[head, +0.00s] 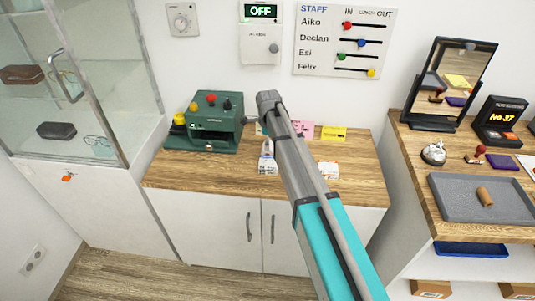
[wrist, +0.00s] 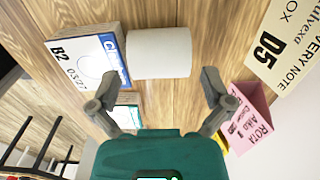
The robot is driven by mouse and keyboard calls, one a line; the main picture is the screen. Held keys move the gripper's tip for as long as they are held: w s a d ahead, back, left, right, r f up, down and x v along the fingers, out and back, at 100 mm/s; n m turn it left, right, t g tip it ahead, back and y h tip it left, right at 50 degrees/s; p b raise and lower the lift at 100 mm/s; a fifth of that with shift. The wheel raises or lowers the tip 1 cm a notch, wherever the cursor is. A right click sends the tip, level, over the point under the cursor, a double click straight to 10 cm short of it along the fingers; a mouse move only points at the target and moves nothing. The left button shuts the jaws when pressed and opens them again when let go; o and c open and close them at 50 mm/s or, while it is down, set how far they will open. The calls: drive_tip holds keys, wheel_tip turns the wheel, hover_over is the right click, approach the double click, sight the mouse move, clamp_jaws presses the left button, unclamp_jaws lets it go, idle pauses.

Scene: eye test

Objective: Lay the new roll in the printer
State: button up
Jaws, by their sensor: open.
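A white paper roll (wrist: 160,53) appears on the wooden counter in the wrist view, its curved side showing, beside a box marked B2 (wrist: 85,62). My gripper (wrist: 160,98) is open and empty; its two fingers are spread wide, and the roll is beyond the fingertips, apart from them. In the head view my arm reaches over the middle counter and its fingers are hidden. I cannot make out the roll for sure there.
A green machine with knobs (head: 205,125) stands at the counter's left. A pink card (wrist: 248,118) and a delivery note (wrist: 285,42) are near the roll. A small box (head: 328,169) is right of my arm. A grey tray (head: 455,208) holds a brown cylinder (head: 485,197).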

drive_tip(key=shift+f+b, duration=0.65)
drive_tip(key=shift+f, duration=0.3)
drive_tip(key=c, duration=1.1)
drive_tip(key=shift+r, duration=0.25)
wheel_tip(320, 180, up, 3)
drive_tip(key=p, duration=0.3)
drive_tip(key=shift+f, duration=0.1)
drive_tip(key=s+d+r+p, duration=0.1)
drive_tip(key=s+r+p, duration=0.2)
drive_tip(key=s, duration=0.1)
drive_tip(key=s+d+r+p, duration=0.2)
drive_tip(key=s+r+p, duration=0.1)
drive_tip(key=s, duration=0.2)
drive_tip(key=s+d+r+p, duration=0.1)
drive_tip(key=s+r+p, duration=0.2)
drive_tip(key=s+p, duration=0.1)
drive_tip(key=shift+s+d+r, duration=0.15)
drive_tip(key=shift+r, duration=0.25)
